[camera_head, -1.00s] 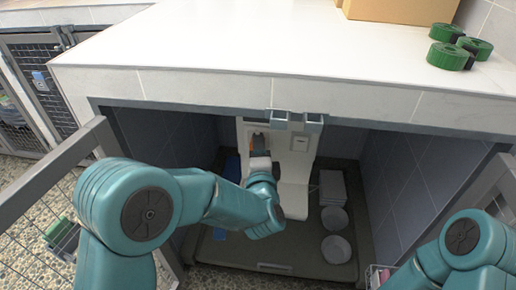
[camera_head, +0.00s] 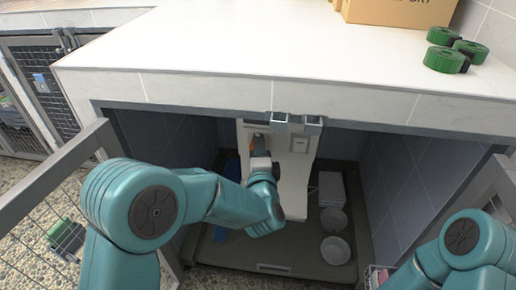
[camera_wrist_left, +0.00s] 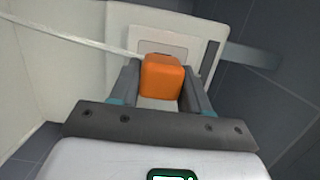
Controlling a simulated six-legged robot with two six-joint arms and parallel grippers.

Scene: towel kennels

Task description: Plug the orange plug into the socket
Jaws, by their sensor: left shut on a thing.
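The orange plug (camera_wrist_left: 162,78) is between the two fingers of my left gripper (camera_wrist_left: 160,92), which is shut on it, in the left wrist view. Directly behind the plug is a pale plate with a raised frame (camera_wrist_left: 160,46), which looks like the socket's. The plug hides the middle of that plate, so I cannot tell whether they touch.
A white counter (camera_head: 230,55) overhangs the kennel opening. Green rolls (camera_head: 445,58) and a cardboard box (camera_head: 400,10) stand on it. Two bowls (camera_head: 335,250) lie on the kennel floor at right. Mesh doors (camera_head: 60,215) stand open at the sides. A pale cord (camera_wrist_left: 70,35) runs towards the plug.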

